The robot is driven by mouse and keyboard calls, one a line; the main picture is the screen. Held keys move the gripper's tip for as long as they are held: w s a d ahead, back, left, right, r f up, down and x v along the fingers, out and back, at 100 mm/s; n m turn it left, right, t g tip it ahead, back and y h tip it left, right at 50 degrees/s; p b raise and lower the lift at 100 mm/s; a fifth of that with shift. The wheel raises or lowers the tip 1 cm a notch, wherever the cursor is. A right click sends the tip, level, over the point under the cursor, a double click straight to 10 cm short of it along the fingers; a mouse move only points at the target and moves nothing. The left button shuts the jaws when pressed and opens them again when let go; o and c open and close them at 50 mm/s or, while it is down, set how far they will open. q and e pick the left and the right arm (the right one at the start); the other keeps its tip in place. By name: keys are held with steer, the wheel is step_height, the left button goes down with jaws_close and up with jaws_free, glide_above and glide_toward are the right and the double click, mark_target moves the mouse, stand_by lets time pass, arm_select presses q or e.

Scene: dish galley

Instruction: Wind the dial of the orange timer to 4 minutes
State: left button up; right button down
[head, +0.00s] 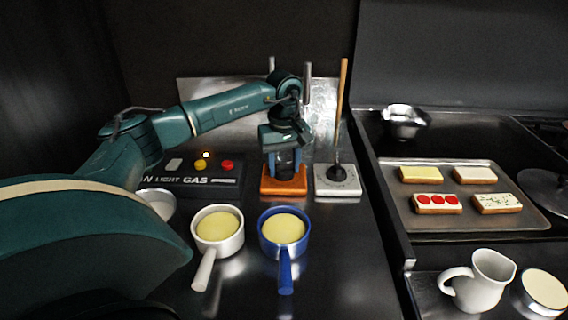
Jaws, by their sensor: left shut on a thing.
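The orange timer (284,187) stands on the steel counter, left of a pale grey stand. My left gripper (284,168) points down onto its top from above. Its fingers are shut on the dial, which is mostly hidden between them. The dial's marks and setting cannot be read from here. My right gripper does not show.
A dark panel (198,181) with coloured buttons lies left of the timer. A white pan (205,256) and a blue pan (285,265) stand in front. The grey stand (338,183) holds a tall wooden-handled tool. A tray (480,222) of topped slices and a white jug (481,281) are on the right.

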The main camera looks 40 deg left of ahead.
mark_target(284, 163)
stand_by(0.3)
arm_select(q)
steer(key=o, duration=1)
steer(key=shift+c, duration=0.2)
steer(key=shift+r, duration=0.1)
step_height(284, 163, up, 13)
steer(key=shift+b, duration=0.3)
steer(key=shift+c, duration=0.6)
